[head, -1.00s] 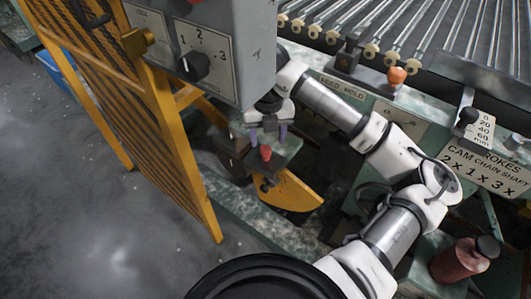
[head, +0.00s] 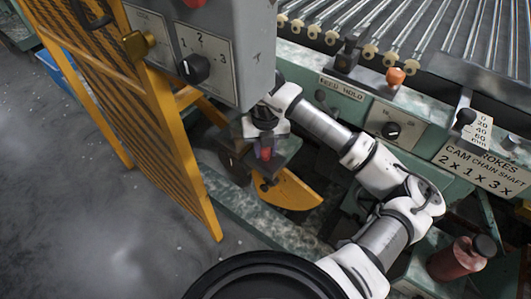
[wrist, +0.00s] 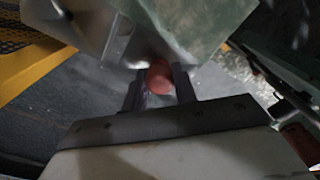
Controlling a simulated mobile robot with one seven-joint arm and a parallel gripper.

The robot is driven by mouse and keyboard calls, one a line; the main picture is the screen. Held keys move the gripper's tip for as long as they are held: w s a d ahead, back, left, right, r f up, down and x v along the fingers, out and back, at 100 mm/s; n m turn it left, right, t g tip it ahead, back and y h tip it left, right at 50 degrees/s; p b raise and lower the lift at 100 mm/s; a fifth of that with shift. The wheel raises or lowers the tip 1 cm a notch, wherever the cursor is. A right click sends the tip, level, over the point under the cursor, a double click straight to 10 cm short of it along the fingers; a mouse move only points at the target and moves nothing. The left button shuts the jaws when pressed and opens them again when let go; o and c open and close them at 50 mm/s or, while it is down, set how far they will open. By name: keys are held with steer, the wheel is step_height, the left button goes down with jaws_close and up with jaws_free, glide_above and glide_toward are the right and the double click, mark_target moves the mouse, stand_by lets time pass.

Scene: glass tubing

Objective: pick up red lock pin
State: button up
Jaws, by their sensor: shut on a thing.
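The red lock pin (head: 266,153) stands at a small metal bracket below the grey control box, beside a yellow curved plate. In the wrist view its rounded red head (wrist: 159,77) sits between the two dark fingers. My gripper (head: 264,150) reaches down over it and is shut on it; the wrist view shows the fingers (wrist: 160,85) on either side of the head. The lower part of the pin is hidden, so I cannot tell whether it is still seated in the bracket.
The grey control box (head: 215,50) hangs close above my gripper. A yellow mesh guard (head: 150,120) stands to the left. The yellow curved plate (head: 290,192) lies just below. A red bottle (head: 455,260) stands at lower right, and a roller bed (head: 430,35) fills the upper right.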

steer(key=shift+c, duration=0.3)
step_height(320, 180, up, 10)
steer(key=shift+r+b, duration=0.1)
steer(key=shift+b, duration=0.55)
steer(key=shift+w, duration=0.1)
